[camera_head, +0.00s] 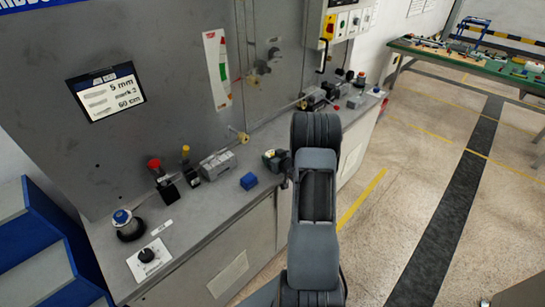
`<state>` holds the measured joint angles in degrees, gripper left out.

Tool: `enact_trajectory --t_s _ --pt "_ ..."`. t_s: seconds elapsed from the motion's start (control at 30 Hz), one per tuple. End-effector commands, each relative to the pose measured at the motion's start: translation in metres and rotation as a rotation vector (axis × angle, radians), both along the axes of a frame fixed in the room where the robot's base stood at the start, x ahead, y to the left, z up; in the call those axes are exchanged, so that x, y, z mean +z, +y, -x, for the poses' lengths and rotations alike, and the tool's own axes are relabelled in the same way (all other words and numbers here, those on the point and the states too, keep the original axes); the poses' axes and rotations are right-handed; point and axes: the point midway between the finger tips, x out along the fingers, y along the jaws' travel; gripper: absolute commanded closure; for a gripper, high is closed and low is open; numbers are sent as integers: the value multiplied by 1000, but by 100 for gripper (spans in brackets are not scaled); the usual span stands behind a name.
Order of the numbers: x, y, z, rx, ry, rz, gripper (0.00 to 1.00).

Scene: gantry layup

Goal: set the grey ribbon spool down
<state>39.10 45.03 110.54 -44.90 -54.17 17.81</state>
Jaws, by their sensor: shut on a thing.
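My arm rises through the middle of the view, and its dark joint and grey link cover what lies behind them. My gripper's fingertips are hidden behind the arm, so I cannot see what they hold. I cannot make out a grey ribbon spool for certain. A small dark rounded thing with an orange-yellow mark (275,160) shows just left of the arm, at the bench's front edge. I cannot tell whether it is the spool, or whether it is held or resting. The grey bench top (203,213) runs along the machine's front.
A red-topped control (155,166), a blue-topped knob (126,222) and a black dial (147,256) stand farther left. Blue steps (40,240) are at left; open floor lies right.

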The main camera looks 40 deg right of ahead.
Motion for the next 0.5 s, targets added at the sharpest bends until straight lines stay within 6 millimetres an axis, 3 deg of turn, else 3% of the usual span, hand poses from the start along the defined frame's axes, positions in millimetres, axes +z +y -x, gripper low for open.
enact_trajectory --t_s 0.3,0.33,0.5 --pt "-3 0 0 -1 -3 1 73" --pt "-4 0 0 0 0 0 32" --pt "-3 0 0 0 0 -1 16"
